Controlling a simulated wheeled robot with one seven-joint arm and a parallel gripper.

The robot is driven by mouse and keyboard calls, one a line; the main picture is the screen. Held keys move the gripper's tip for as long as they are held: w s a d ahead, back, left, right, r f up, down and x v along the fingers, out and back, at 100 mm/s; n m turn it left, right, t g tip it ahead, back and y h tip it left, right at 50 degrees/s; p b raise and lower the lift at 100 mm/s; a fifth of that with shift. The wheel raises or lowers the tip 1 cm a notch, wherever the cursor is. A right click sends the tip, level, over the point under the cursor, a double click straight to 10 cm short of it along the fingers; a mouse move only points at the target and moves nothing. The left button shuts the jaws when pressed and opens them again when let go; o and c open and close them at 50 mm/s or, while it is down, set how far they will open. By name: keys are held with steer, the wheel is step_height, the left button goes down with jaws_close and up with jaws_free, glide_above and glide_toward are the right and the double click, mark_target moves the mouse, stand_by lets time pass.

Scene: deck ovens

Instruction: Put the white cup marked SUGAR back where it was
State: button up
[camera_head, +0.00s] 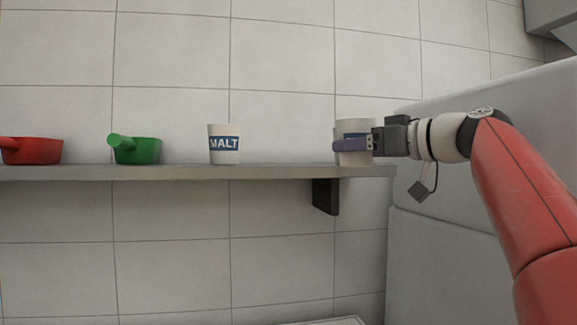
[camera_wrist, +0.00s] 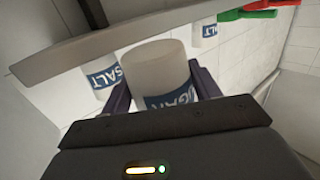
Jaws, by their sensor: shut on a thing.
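The white SUGAR cup (camera_wrist: 155,72) is between the two purple fingers of my gripper (camera_wrist: 155,92) in the wrist view, its blue label partly cut off by the gripper body. My gripper (camera_head: 353,146) is shut on it at the right end of the shelf (camera_head: 200,172) in the head view. There, white cup surface (camera_head: 353,126) shows above the finger, largely covered. I cannot tell whether the held cup touches the shelf.
A white cup with a blue SALT label (camera_wrist: 100,82) is close beside the held cup. A white MALT cup (camera_head: 224,145), a green pan (camera_head: 138,152) and a red pan (camera_head: 35,151) stand further left. Bare shelf lies between MALT and my gripper.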

steer(key=shift+w+a, duration=0.1)
steer(key=p+x, duration=0.2)
steer(key=x, duration=0.4)
steer(key=p+x, duration=0.2)
steer(key=x, duration=0.4)
steer(key=p+x, duration=0.3)
steer(key=x, duration=0.3)
steer(key=shift+r, duration=0.3)
steer(key=shift+c, duration=0.9)
steer(key=o, duration=0.9)
steer(key=shift+f, duration=0.1)
steer(key=shift+c, duration=0.2)
steer(key=shift+o, duration=1.4)
